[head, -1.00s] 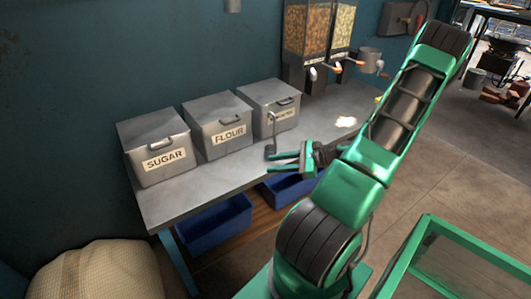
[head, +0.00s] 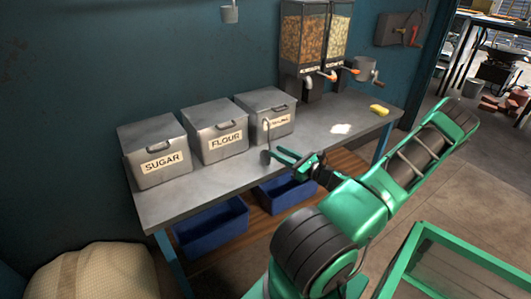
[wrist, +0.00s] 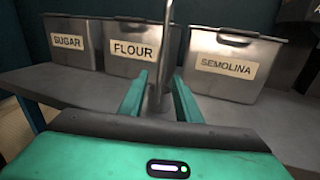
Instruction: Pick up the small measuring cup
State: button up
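The small measuring cup (head: 265,157) is a grey metal cup with a long, thin upright handle, hooked at the top. It is at the front of the semolina box, at the grey table. In the wrist view its handle (wrist: 162,60) rises between my two fingers, in front of the flour and semolina boxes. My gripper (head: 279,157) is open, with its green fingers pointing at the cup from the right. In the wrist view the fingers (wrist: 159,95) stand apart on either side of the handle, with gaps. The cup's lower part is partly hidden by my gripper.
Lidded metal boxes for sugar (head: 155,150), flour (head: 217,132) and semolina (head: 268,113) line the table's wall side. White powder (head: 341,128) and a yellow sponge (head: 379,110) lie to the right. A similar cup (head: 229,14) hangs on the wall. Blue bins (head: 211,226) sit below.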

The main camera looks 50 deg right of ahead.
jog(key=shift+w+a, duration=0.15)
jog(key=shift+w, duration=2.5)
grip_shut()
